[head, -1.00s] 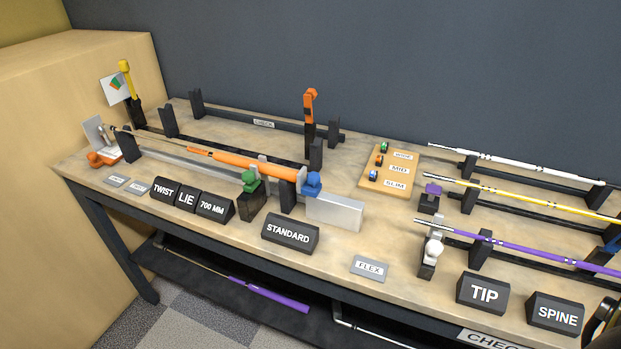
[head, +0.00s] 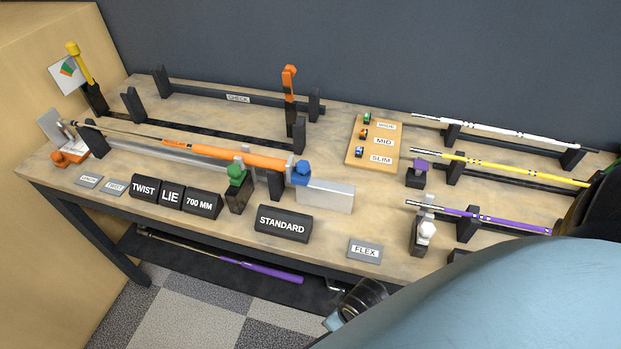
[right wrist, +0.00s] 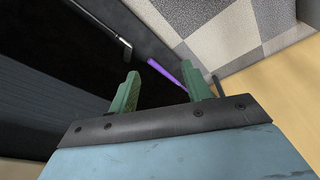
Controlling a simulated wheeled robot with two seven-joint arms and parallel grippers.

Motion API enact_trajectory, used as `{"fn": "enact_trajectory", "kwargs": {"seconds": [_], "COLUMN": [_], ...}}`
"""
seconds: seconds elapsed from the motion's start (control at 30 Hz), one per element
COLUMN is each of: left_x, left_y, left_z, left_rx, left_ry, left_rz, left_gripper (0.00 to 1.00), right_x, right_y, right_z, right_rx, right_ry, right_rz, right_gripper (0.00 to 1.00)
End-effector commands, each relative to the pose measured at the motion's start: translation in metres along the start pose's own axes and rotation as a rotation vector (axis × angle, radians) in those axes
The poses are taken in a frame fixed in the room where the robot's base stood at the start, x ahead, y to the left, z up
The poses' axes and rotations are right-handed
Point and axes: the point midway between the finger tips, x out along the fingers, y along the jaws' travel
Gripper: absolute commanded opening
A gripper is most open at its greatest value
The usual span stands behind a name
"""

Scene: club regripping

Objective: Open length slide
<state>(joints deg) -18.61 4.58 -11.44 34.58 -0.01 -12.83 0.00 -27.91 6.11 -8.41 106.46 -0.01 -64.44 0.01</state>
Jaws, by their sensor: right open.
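A club with an orange grip (head: 235,159) lies along a silver rail (head: 150,152) on the bench. A blue knob block (head: 301,174) stands at the grip's right end, beside a plain silver bar (head: 326,196). A green knob clamp (head: 237,186) stands in front of the grip. I cannot tell for sure which part is the length slide. My right gripper (right wrist: 160,69) is open and empty in the right wrist view, above the floor and the dark lower shelf. In the head view my right arm fills the lower right, apart from the rail. My left gripper is not in view.
Label blocks, including STANDARD (head: 283,223), line the bench front (head: 330,250). An upright orange-topped post (head: 289,95) stands behind the grip. White, yellow (head: 500,168) and purple shafts lie at the right. A purple-gripped club (head: 258,270) lies on the lower shelf.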

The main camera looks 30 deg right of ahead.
Motion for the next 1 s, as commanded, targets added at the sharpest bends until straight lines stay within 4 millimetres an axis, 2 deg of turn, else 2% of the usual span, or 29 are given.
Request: {"fn": "enact_trajectory", "kwargs": {"seconds": [0.03,0.1,0.23,0.33,0.4,0.7,1.0], "left_x": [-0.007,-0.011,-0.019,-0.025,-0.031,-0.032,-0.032], "left_y": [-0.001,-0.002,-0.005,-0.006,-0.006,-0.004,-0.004], "left_z": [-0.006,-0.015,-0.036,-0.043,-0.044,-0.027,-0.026], "left_rx": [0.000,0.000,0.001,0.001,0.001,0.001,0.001], "left_ry": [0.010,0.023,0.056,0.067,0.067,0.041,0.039], "left_rz": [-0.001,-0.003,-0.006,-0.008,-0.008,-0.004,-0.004], "left_gripper": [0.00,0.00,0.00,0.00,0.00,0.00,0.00], "right_x": [-0.026,-0.053,-0.098,-0.129,-0.154,-0.165,-0.174], "right_y": [0.002,0.004,0.011,0.020,0.037,0.091,0.135], "right_z": [-0.011,-0.020,-0.035,-0.047,-0.063,-0.110,-0.143], "right_rx": [0.002,0.006,0.019,0.040,0.074,0.152,0.115], "right_ry": [0.016,0.030,0.069,0.123,0.216,0.564,0.970], "right_rz": [0.003,0.007,0.024,0.048,0.091,0.191,0.162], "right_gripper": [0.49,0.49,0.49,0.49,0.49,0.49,0.49]}}
